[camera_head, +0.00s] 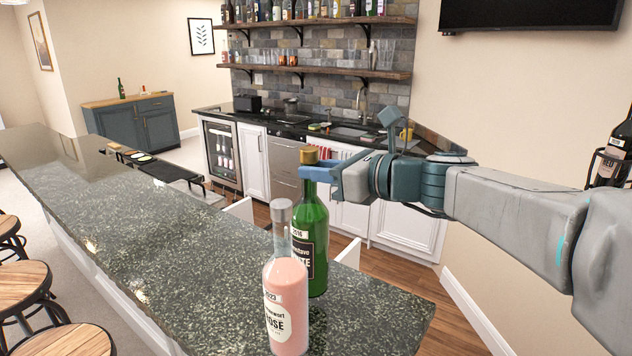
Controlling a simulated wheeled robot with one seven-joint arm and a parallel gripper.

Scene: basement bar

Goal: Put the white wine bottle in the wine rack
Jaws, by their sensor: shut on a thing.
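The white wine bottle (312,235) is green with a gold cap and a dark label whose visible letters end in "TE". It is upright at the near end of the bar counter, its lower part partly hidden by the rosé bottle. I cannot tell whether its base touches the counter. My gripper (318,173) comes in from the right and is shut on its neck, just below the cap. A dark wire holder, seemingly the wine rack (598,166), shows at the right edge with a bottle labelled "RED" (612,160) in it. Most of this rack is out of frame.
A pink rosé bottle (287,300) stands close in front of the green bottle. The dark granite counter (150,220) is mostly clear to the left. White chair backs (348,254) show behind it. Wooden stools (20,285) stand at the left.

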